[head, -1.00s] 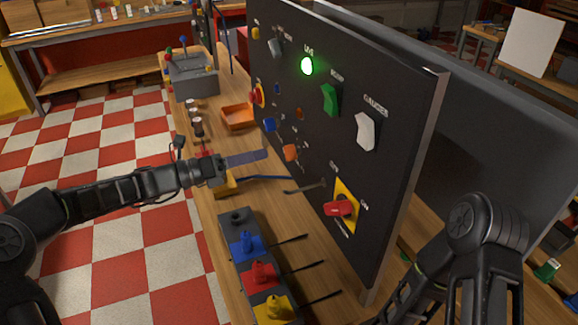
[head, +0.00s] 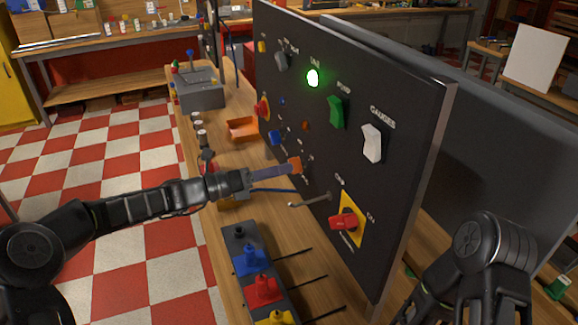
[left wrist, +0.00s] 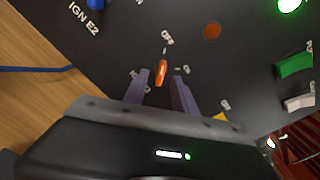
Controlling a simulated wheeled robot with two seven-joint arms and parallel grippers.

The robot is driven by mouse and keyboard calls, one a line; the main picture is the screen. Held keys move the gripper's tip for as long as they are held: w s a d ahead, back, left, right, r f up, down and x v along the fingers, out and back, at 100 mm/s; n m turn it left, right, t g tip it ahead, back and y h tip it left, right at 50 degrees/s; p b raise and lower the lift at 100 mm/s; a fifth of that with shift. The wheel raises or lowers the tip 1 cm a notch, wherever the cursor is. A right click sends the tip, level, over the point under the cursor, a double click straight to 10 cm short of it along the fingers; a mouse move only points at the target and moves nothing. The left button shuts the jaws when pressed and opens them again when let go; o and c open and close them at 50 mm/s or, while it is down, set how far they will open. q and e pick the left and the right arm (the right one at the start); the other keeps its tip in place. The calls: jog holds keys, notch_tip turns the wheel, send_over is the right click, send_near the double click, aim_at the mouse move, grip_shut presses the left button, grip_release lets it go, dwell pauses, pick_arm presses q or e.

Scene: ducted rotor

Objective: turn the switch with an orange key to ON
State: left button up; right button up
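The orange key (head: 296,165) sits on the dark upright panel (head: 400,190), left of and above the red switch. My left gripper (head: 292,168) reaches in from the left, its fingertips at the key. In the left wrist view the orange key (left wrist: 162,73) stands nearly upright in the picture, tilted slightly. The two purple-grey fingers (left wrist: 160,90) are apart, one on each side of it, with dark gaps showing. Whether the fingertips overlap the key in depth is hard to tell.
A red switch on a yellow plate (head: 347,221) and a metal lever (head: 312,202) lie close to the key. Green (head: 337,112) and white (head: 372,143) rockers sit higher. Below, a grey block (head: 238,236) with coloured handles and protruding rods stands on the wooden bench.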

aim_at(297, 165)
pick_arm(q)
jog(key=x, duration=0.2)
jog(key=shift+w+d, duration=0.15)
jog(key=shift+d, duration=0.25)
jog(key=shift+c, duration=0.5)
grip_shut()
